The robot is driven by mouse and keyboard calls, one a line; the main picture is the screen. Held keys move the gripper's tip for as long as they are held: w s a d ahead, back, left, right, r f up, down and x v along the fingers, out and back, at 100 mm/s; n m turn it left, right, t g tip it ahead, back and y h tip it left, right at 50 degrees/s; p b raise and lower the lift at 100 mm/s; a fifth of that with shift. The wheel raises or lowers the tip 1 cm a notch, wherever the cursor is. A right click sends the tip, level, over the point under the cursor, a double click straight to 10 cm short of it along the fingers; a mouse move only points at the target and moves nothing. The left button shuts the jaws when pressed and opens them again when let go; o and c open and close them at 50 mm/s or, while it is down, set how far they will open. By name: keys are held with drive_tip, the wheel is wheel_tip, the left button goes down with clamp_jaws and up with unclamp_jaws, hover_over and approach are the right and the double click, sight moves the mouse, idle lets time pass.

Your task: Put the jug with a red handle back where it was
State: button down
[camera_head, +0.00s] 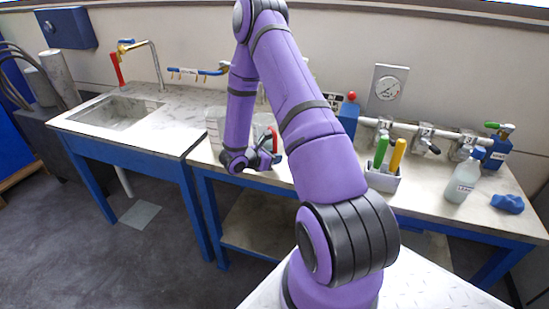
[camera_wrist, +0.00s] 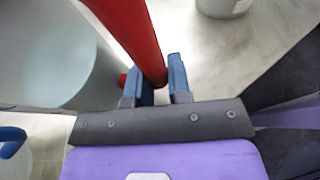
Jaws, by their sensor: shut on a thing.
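The jug (camera_wrist: 45,50) is a pale grey translucent vessel filling the upper left of the wrist view. Its red handle (camera_wrist: 135,35) runs down between the two blue-grey fingers of my gripper (camera_wrist: 156,82). The gripper is shut on this handle. In the head view the red handle (camera_head: 274,140) shows beside my wrist above the bench, and my arm hides most of the jug. I cannot tell whether the jug's base touches the bench top.
Another vessel (camera_wrist: 222,6) stands at the wrist view's top. A blue handle (camera_wrist: 12,140) shows at its lower left. On the bench right of my arm are a caddy with green and yellow handles (camera_head: 383,178), a bottle (camera_head: 461,186) and a blue cloth (camera_head: 507,203). A sink (camera_head: 118,112) is left.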

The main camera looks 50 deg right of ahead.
drive_tip(key=c, duration=1.1)
unclamp_jaws()
drive_tip(key=shift+o, duration=0.2)
drive_tip(key=v, duration=1.1)
drive_tip(key=s+a+r+m+g+y, duration=0.15)
drive_tip(key=s+a+r+m, duration=0.25)
drive_tip(key=r, duration=0.7)
drive_tip(key=s+a+r+m+y, duration=0.3)
drive_tip(key=s+r+m, duration=0.15)
drive_tip(key=r, duration=0.65)
drive_tip(key=s+a+r+m+t+y, duration=0.7)
drive_tip(key=s+a+r+t+y, duration=0.2)
drive_tip(key=s+a+r, duration=0.5)
drive_tip(key=shift+s, duration=0.35)
